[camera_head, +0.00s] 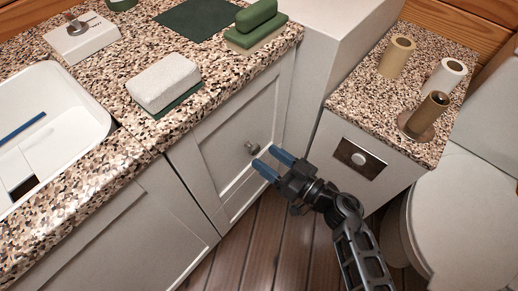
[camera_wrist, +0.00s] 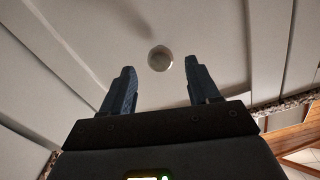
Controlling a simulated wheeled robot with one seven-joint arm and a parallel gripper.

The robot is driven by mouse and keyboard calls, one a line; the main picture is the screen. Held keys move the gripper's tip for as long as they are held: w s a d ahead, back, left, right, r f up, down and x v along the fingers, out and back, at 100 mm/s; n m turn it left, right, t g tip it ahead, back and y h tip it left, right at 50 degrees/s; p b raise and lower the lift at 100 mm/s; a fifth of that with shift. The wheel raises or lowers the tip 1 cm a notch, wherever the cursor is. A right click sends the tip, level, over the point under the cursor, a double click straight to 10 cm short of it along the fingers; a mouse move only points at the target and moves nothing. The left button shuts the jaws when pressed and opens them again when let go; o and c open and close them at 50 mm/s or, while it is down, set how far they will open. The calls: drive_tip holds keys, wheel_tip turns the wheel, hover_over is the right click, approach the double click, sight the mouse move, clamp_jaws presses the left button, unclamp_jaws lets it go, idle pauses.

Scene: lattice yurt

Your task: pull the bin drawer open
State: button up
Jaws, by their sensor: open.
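The bin drawer appears to be the pale panelled front (camera_head: 215,135) below the speckled counter; it looks closed. A round grey metal knob (camera_head: 252,148) sticks out of it. My gripper (camera_head: 263,156) is open and empty, its blue fingertips pointing at the knob from the front right. In the wrist view the knob (camera_wrist: 160,58) lies just beyond and between the tips of my gripper (camera_wrist: 160,67). I cannot tell how small the gap to the knob is.
The speckled counter (camera_head: 130,90) above holds a white block on a green pad (camera_head: 165,82), stacked green blocks (camera_head: 257,22) and a sink (camera_head: 50,125). A toilet (camera_head: 465,215) and a unit with several rolls (camera_head: 397,56) stand right. Wooden floor (camera_head: 270,245) is clear.

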sight(257, 151)
drive_tip(key=shift+b+x, duration=0.4)
drive_tip(key=shift+x, duration=1.95)
clamp_jaws()
